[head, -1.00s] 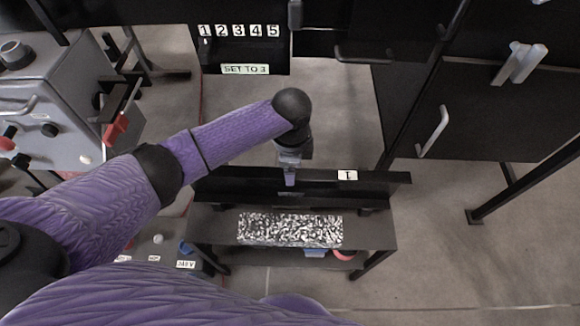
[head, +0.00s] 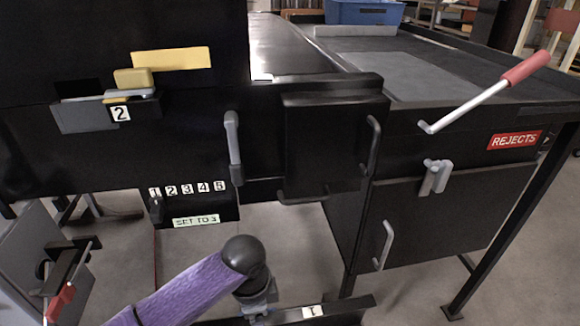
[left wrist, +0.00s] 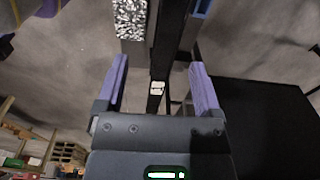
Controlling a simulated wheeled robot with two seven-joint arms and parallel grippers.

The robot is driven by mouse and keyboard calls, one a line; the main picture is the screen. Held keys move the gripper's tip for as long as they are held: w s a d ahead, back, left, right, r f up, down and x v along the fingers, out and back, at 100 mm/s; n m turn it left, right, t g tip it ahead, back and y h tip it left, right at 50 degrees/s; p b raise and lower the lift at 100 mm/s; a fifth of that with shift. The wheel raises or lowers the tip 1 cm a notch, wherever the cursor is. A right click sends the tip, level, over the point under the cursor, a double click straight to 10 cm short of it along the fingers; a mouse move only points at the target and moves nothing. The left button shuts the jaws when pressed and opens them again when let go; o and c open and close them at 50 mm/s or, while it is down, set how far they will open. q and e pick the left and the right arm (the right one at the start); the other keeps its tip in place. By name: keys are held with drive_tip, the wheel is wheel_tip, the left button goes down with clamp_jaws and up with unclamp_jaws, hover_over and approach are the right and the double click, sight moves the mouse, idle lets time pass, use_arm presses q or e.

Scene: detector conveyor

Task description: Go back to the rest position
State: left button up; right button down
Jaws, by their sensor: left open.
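My left arm, purple with a black wrist ball, reaches in from the bottom of the head view. My left gripper (head: 259,309) is low in that view, at the black rail (head: 345,306) marked with a "1" label (head: 312,310). In the left wrist view the left gripper (left wrist: 158,66) has its two purple fingers spread apart with nothing held between them. The "1" label (left wrist: 157,88) shows between the fingers, but I cannot tell whether they touch the rail. My right gripper is in neither view.
A black machine front with a numbered selector (head: 187,190) and a "SET TO 3" sign (head: 196,221) stands ahead. A cabinet door handle (head: 384,246) and a red-gripped lever (head: 490,90) are at right. A speckled panel (left wrist: 130,18) shows in the left wrist view.

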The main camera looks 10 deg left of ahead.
use_arm(q)
drive_tip(key=s+d+f+n+t+h, duration=0.15)
drive_tip(key=s+d+n, duration=0.25)
drive_tip(key=s, duration=0.5)
drive_tip(key=s+a+r+n+t+y, duration=0.1)
drive_tip(key=s+a+r+n+y, duration=0.1)
drive_tip(key=s+a+n, duration=0.7)
drive_tip(key=s+a+f+g, duration=0.1)
drive_tip(key=s+f, duration=0.2)
drive_tip(key=f, duration=0.6)
drive_tip(key=s+f+g, duration=0.1)
drive_tip(key=s+f, duration=0.1)
drive_tip(key=f, duration=0.7)
drive_tip(key=s+a+f+m, duration=0.1)
drive_tip(key=s+a+f, duration=0.3)
drive_tip(key=s+f, duration=0.6)
drive_tip(key=s, duration=0.4)
drive_tip(key=shift+s+a+g, duration=0.15)
drive_tip(key=shift+g, duration=0.2)
drive_tip(key=shift+f, duration=0.1)
